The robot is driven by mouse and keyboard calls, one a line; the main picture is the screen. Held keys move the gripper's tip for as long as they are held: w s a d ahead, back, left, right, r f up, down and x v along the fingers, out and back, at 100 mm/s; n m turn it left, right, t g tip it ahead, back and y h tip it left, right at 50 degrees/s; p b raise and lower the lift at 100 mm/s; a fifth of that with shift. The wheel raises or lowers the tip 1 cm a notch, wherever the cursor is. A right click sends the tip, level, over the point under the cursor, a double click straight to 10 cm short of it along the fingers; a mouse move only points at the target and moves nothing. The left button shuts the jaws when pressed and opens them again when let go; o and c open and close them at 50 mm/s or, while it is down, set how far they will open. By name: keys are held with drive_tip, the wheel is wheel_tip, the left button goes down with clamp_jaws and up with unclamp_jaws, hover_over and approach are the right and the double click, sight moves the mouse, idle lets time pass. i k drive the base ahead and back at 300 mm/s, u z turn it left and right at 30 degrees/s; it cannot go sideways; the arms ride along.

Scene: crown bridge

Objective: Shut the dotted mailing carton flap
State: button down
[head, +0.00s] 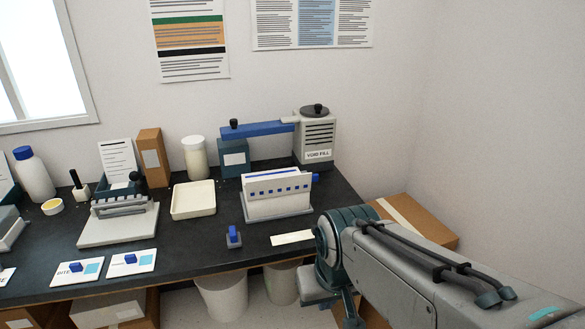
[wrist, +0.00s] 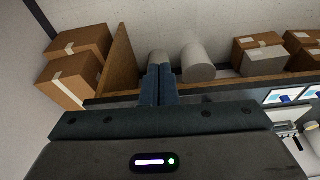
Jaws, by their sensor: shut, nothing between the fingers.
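No carton with a clearly dotted flap can be made out. The nearest match is a white upright box-like item (head: 278,190) with a row of blue square marks, on a grey base on the dark worktop; I cannot tell whether it has a flap. My gripper (wrist: 159,72) shows in the wrist view with its two dark blue fingers together and empty. It is off the worktop's front edge, right of and lower than the white item in the head view, touching nothing that I can see.
Taped brown cartons (head: 418,222) stand beyond the worktop's right end; cartons (wrist: 75,62) also show in the wrist view. Grey bins (wrist: 198,62) stand below the worktop (head: 190,258). A void-fill machine (head: 315,138), cream tray (head: 193,212) and small blue-topped block (head: 233,237) occupy the worktop.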

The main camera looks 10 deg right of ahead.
sight(299, 183)
drive_tip(key=i, duration=0.9)
